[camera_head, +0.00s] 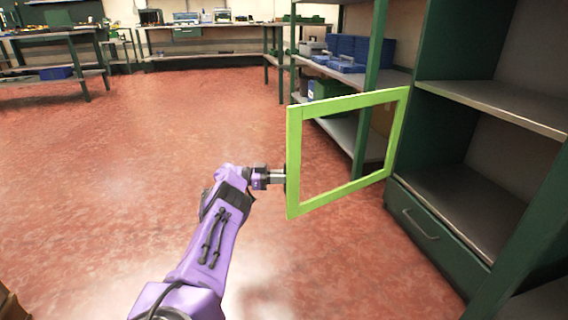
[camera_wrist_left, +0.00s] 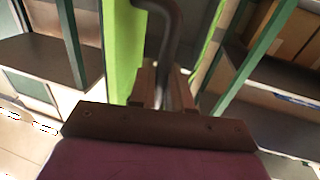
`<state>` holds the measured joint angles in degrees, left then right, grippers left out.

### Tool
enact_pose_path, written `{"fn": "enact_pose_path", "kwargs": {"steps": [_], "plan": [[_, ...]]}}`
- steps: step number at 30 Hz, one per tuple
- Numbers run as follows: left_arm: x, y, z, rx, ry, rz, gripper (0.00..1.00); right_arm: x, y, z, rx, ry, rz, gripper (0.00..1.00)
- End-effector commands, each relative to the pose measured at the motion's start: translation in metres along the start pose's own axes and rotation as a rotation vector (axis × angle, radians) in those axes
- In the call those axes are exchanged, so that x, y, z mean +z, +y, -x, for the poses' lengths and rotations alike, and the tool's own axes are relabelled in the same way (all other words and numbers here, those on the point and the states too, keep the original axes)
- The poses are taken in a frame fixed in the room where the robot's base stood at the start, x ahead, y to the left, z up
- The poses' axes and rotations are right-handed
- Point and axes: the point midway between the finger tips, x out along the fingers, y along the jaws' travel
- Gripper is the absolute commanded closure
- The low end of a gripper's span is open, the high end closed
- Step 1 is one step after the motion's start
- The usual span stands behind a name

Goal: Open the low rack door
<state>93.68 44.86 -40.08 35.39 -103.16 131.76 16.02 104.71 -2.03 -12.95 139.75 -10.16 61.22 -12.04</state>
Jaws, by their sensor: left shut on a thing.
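The low rack door is a bright green open frame (camera_head: 295,165) in the head view. It stands swung out from the dark green rack (camera_head: 432,120), with its far side at the rack's upright. My left gripper (camera_head: 280,177) is at the door's free edge, on its left side. In the left wrist view the gripper (camera_wrist_left: 162,90) is shut on a dark curved door handle (camera_wrist_left: 172,35), with the green door (camera_wrist_left: 122,50) right beside it. The handle is hidden behind the gripper in the head view. My right gripper is not in view.
The rack's shelves (camera_head: 495,105) look empty, and a closed drawer (camera_head: 425,225) sits below them. Blue bins (camera_head: 360,50) stand on a shelf behind the door. Workbenches (camera_head: 205,27) line the back. The red floor (camera_head: 130,150) to the left is clear.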

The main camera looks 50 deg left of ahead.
Motion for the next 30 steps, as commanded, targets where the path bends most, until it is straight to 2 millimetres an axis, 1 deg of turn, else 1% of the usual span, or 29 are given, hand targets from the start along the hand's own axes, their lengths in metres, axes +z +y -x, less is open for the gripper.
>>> {"fn": "enact_pose_path", "kwargs": {"steps": [1,7,8,9,15,23,26,30], "plan": [[-0.003,0.001,-0.006,0.01,0.008,-0.005,1.0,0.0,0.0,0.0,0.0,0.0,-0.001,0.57],[-0.004,0.001,-0.005,0.009,0.009,-0.006,1.0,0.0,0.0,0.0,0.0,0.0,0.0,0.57],[-0.004,0.001,-0.005,0.008,0.01,-0.006,0.72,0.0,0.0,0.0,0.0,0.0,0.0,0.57],[-0.004,0.001,-0.005,0.008,0.009,-0.007,0.65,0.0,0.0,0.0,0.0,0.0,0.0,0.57],[-0.003,0.0,0.007,-0.008,0.005,-0.004,0.65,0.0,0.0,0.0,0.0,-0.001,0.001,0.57],[-0.002,0.0,0.016,-0.015,0.003,-0.004,0.65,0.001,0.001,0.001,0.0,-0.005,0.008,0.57],[-0.004,0.0,0.032,-0.018,0.001,-0.003,0.65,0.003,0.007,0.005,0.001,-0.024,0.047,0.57],[-0.002,0.001,0.067,-0.016,-0.001,-0.003,0.65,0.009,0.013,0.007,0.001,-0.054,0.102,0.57]]}}
